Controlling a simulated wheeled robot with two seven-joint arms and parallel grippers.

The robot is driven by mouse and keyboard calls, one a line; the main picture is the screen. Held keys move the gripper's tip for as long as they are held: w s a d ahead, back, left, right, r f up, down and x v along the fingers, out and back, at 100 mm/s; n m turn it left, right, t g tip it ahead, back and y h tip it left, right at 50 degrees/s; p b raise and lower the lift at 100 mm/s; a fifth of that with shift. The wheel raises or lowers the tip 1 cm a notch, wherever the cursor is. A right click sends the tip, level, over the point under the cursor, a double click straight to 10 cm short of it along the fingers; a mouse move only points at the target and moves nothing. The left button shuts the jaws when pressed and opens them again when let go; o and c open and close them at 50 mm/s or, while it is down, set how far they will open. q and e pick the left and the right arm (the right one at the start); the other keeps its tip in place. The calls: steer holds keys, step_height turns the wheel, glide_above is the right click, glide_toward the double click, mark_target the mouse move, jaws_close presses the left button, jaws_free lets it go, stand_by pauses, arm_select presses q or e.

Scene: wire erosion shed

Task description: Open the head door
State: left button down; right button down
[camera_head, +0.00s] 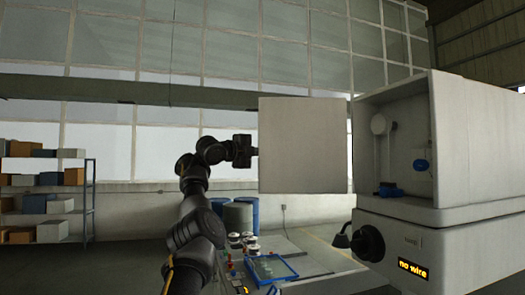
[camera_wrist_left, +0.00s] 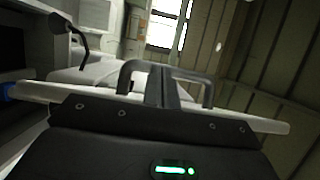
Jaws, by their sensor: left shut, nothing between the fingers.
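The head door is a pale square panel (camera_head: 303,145) standing open to the left of the machine head (camera_head: 480,140), whose interior shows. My left gripper (camera_head: 252,151) is at the door's left edge in the head view. In the left wrist view, the left gripper (camera_wrist_left: 163,85) is shut and empty, its fingers beside a dark bar handle (camera_wrist_left: 193,74) on the pale door edge (camera_wrist_left: 262,124). I cannot tell whether they touch the handle. My right gripper is not in view.
Below is a black knob (camera_head: 368,243) and a display (camera_head: 412,270) reading "no wire". A shelf with boxes (camera_head: 45,205) stands far left; blue drums (camera_head: 238,216) stand behind my arm.

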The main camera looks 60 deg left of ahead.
arm_select(q)
steer(key=shift+d, duration=0.1)
steer(key=shift+s+f, duration=0.1)
steer(key=shift+s, duration=0.05)
steer(key=s+d+b, duration=0.1)
steer(key=s+b, duration=0.5)
steer(key=s, duration=0.4)
steer(key=shift+d+b, duration=0.15)
steer(key=shift+b, duration=0.15)
steer(key=shift+s, duration=0.2)
steer(key=shift+s, duration=0.1)
